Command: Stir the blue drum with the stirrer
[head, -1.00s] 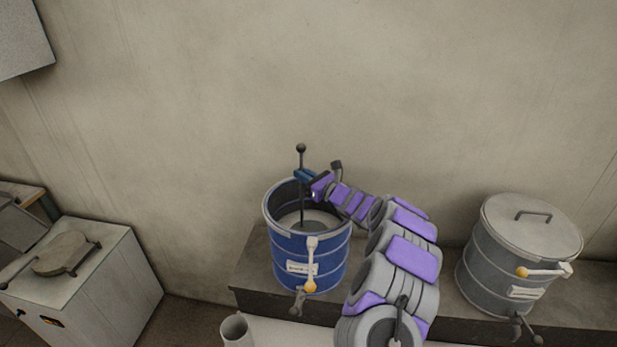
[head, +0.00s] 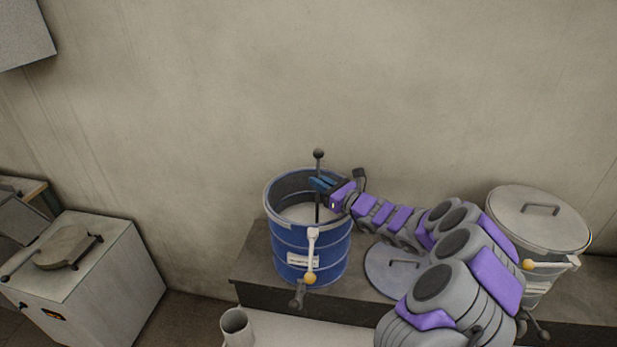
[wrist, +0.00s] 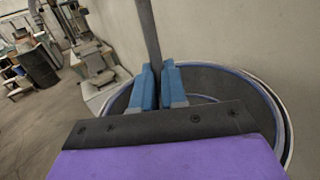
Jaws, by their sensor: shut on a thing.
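The blue drum (head: 330,256) stands open on a dark ledge against the wall, with pale contents inside. The stirrer (head: 318,180) is a thin dark rod with a round knob on top. It stands nearly upright in the right part of the drum, and its lower end is hidden inside. My gripper (head: 321,184) reaches in from the right over the drum's rim and is shut on the stirrer's rod. In the wrist view the blue fingers (wrist: 158,88) close around the rod (wrist: 148,35), with the drum's rim (wrist: 283,112) behind and to the right.
A grey drum (head: 560,225) with its lid on stands at right on the ledge. A round grey lid (head: 380,272) lies between the drums, partly behind my arm. A pale cup (head: 237,328) stands in front. A white cabinet (head: 110,285) is at left.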

